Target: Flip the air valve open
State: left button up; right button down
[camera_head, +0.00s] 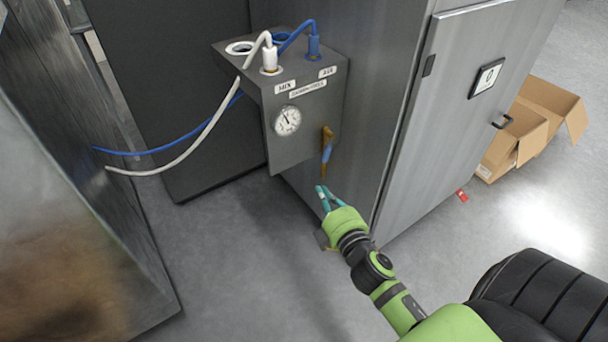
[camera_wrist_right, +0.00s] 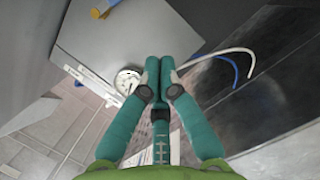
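The air valve (camera_head: 327,150) is on the front of a grey control box (camera_head: 305,115), below the AIR label. It has a brass-coloured body and a blue lever hanging roughly downward. In the right wrist view a yellow-brass part of the valve (camera_wrist_right: 103,12) shows at the top edge, left of the fingers. My right gripper (camera_head: 324,188) has teal fingers and is just below the valve in the head view, apart from it. In the wrist view its fingertips (camera_wrist_right: 159,62) are together with nothing between them. My left gripper is not in view.
A round gauge (camera_head: 287,121) sits left of the valve. White and blue hoses (camera_head: 190,140) run from the box to a metal cabinet (camera_head: 80,200) at left. A grey cabinet door (camera_head: 450,110) stands at right, with cardboard boxes (camera_head: 535,120) beyond. Open floor lies below the box.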

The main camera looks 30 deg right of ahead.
jog(key=w, duration=0.3)
jog(key=w+d, duration=0.1)
jog(key=w, duration=0.3)
jog(key=w+d, duration=0.1)
jog(key=w, duration=0.2)
jog(key=shift+w+r+b, duration=0.15)
jog(key=shift+b, duration=0.2)
jog(key=shift+d+f, duration=0.25)
jog(key=shift+d, duration=0.4)
jog(key=shift+d+f, duration=0.2)
jog(key=shift+d, duration=0.4)
jog(key=shift+d+f, duration=0.1)
jog(key=shift+d, duration=0.45)
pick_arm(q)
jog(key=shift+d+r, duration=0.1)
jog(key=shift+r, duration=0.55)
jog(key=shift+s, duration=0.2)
